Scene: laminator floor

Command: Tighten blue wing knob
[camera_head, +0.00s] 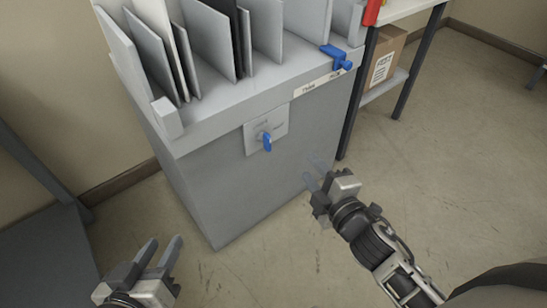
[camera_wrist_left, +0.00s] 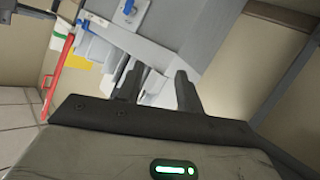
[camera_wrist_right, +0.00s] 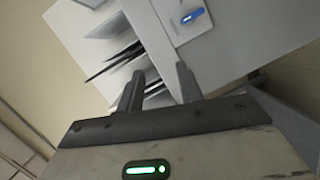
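A blue knob (camera_head: 267,142) with a narrow wing that points downward sits on a pale plate (camera_head: 281,125) on the front of a grey cabinet. In the right wrist view a blue knob (camera_wrist_right: 194,15) shows on a pale plate. A second blue part (camera_head: 336,58), like a clamp or lever, is at the cabinet's top right edge. I cannot tell how tight either is. My left gripper (camera_head: 160,254) is open and empty, low and left of the cabinet front. My right gripper (camera_head: 317,174) is open and empty, below and right of the knob, apart from it.
The grey cabinet (camera_head: 232,190) has upright panels (camera_head: 210,40) in slots on top. A shelf unit with a cardboard box (camera_head: 383,60) stands at right, with a red object (camera_head: 372,12) near it. A dark grey surface (camera_head: 45,255) is at lower left. Floor in front is clear.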

